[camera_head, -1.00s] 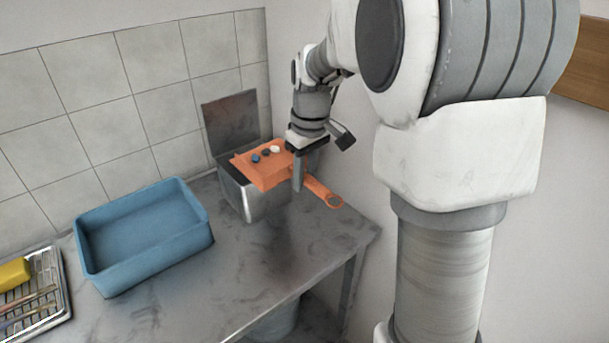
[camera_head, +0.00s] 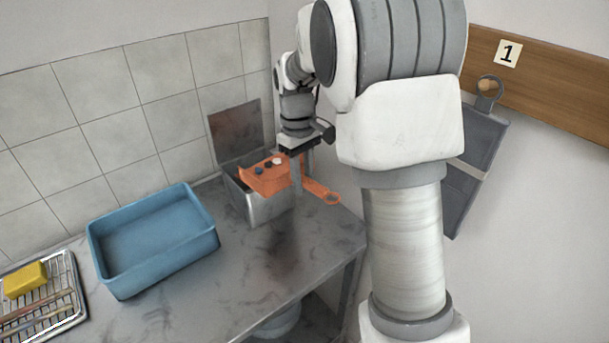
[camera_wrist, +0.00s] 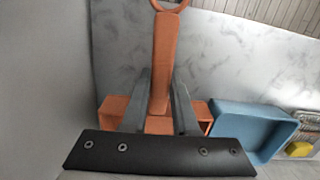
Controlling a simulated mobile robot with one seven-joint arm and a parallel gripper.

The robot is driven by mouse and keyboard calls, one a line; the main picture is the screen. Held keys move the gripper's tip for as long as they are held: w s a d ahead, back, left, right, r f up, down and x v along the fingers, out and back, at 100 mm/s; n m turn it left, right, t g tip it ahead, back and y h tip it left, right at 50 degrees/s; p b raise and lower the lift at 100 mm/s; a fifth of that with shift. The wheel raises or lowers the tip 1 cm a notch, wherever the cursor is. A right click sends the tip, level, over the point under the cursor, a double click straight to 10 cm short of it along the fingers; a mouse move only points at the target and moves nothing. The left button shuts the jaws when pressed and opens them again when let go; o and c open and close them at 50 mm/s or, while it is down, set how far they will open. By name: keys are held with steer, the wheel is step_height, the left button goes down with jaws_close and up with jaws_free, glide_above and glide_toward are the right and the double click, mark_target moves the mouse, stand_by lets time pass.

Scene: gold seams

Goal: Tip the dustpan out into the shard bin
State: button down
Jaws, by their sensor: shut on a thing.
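The orange dustpan (camera_head: 262,180) is in the air over the metal shard bin (camera_head: 265,208), whose lid (camera_head: 236,132) stands open at the back. Three small pieces, dark blue, dark and white (camera_head: 277,161), are on the pan. The pan looks somewhat tilted. My gripper (camera_head: 297,175) is shut on the handle, which points right, away from the bin. In the wrist view the handle (camera_wrist: 163,60) runs between my two fingers, and part of the pan (camera_wrist: 112,108) shows behind them. The inside of the bin is mostly hidden by the pan.
A blue tub (camera_head: 165,262) stands on the grey worktop (camera_head: 245,262) left of the bin. A rack (camera_head: 62,310) with a yellow sponge (camera_head: 25,280) is at far left. A grey object (camera_head: 475,165) hangs on the right wall below a "1" sign (camera_head: 508,53).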

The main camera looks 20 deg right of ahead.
steer(key=shift+w+a+r+g+h+p, duration=0.1)
steer(key=shift+w+r+g+h+p, duration=0.15)
steer(key=shift+r+g+p, duration=0.75)
steer(key=shift+w+a+r+t+h+p, duration=0.15)
steer(key=shift+r+p, duration=0.25)
steer(key=shift+p, duration=1.25)
steer(key=shift+w+a+r+g+h+p, duration=0.1)
steer(key=shift+w+r+g+h+p, duration=0.15)
steer(key=shift+r+g+p, duration=0.75)
steer(key=w+a+r+g+h+p, duration=0.2)
steer(key=w+r+g+p, duration=0.2)
steer(key=p, duration=0.9)
steer(key=shift+w+a+r+p, duration=0.3)
steer(key=shift+w+p, duration=0.05)
steer(key=shift+w, duration=0.4)
steer(key=shift+r+p, duration=0.3)
steer(key=shift+r, duration=0.15)
